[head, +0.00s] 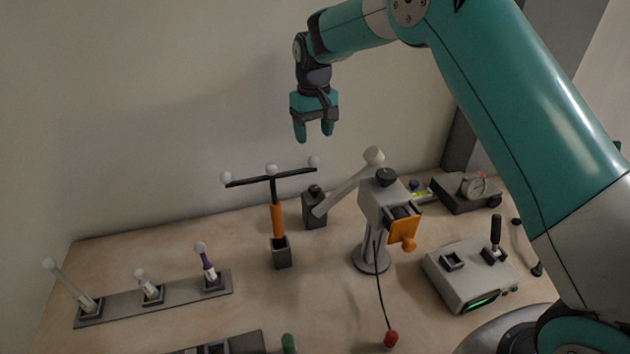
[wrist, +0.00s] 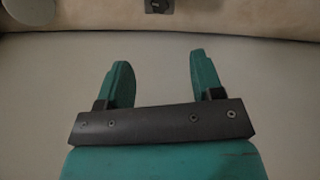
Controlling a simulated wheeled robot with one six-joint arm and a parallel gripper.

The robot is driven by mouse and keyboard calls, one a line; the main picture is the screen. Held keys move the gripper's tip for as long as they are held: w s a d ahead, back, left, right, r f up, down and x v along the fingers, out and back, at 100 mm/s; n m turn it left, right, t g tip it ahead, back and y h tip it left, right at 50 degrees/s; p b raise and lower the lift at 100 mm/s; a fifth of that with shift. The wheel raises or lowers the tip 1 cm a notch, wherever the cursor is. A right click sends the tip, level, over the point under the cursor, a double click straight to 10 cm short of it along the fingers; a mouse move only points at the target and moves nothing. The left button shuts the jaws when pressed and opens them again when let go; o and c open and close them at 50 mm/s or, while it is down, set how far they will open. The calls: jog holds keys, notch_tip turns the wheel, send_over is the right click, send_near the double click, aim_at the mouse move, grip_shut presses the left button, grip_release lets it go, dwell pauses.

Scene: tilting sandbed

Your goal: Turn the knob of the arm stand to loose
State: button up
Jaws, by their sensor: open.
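The arm stand (head: 371,258) stands right of the table's middle in the head view. It has a round base, a post and a grey box head with a slanted pale arm (head: 345,190). A black knob (head: 386,177) sits on top of the head. An orange block with a round orange end (head: 404,232) is on its front. I cannot tell the knob's setting. My gripper (head: 314,136) hangs fingers down, well above the table and up and left of the stand, touching nothing. In the wrist view its two teal fingers (wrist: 160,70) are apart with nothing between them.
A black T-bar on an orange handle (head: 277,222) stands left of the stand. A rack (head: 180,302) with several ball-topped pegs lies left. A grey lever box (head: 470,275) and a gauge box (head: 465,193) are right.

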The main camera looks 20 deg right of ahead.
aim_at(314, 188)
notch_tip(314, 188, down, 16)
jog(key=p, duration=0.4)
jog(key=shift+f, duration=0.2)
jog(key=c, duration=0.9)
